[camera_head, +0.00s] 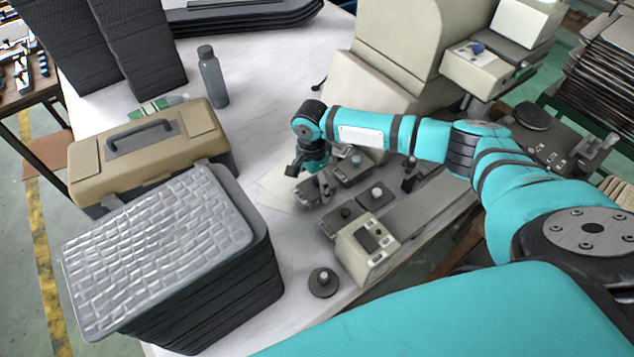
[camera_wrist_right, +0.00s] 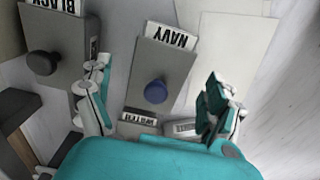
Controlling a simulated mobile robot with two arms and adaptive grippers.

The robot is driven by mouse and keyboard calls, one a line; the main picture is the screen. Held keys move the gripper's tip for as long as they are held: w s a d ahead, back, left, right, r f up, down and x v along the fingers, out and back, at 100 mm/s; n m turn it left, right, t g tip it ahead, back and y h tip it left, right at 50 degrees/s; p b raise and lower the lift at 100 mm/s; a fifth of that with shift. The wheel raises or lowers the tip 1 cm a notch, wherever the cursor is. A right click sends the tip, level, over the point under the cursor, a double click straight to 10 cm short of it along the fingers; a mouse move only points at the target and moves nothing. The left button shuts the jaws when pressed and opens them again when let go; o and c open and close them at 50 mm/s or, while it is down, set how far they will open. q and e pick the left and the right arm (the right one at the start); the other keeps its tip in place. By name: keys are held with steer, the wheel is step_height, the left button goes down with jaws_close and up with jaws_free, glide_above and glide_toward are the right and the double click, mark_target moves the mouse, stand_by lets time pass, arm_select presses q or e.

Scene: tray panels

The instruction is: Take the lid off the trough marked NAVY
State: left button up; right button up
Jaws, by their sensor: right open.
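The trough marked NAVY shows in the right wrist view; its white label (camera_wrist_right: 170,38) stands at the far end of the grey lid (camera_wrist_right: 163,68). A round blue knob (camera_wrist_right: 155,92) is on that lid, which lies on the trough. My right gripper (camera_wrist_right: 157,103) is open and empty, with one finger on each side of the lid and knob. In the head view my right gripper (camera_head: 308,175) is low over the small grey troughs and partly hides them. My left gripper is not in view.
In the head view, a beige control box (camera_head: 367,247), a toolbox (camera_head: 150,150) and a stack of dark trays (camera_head: 215,285) stand around.

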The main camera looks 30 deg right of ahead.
steer(key=shift+f, duration=0.35)
steer(key=shift+c, duration=0.5)
steer(key=c, duration=1.1)
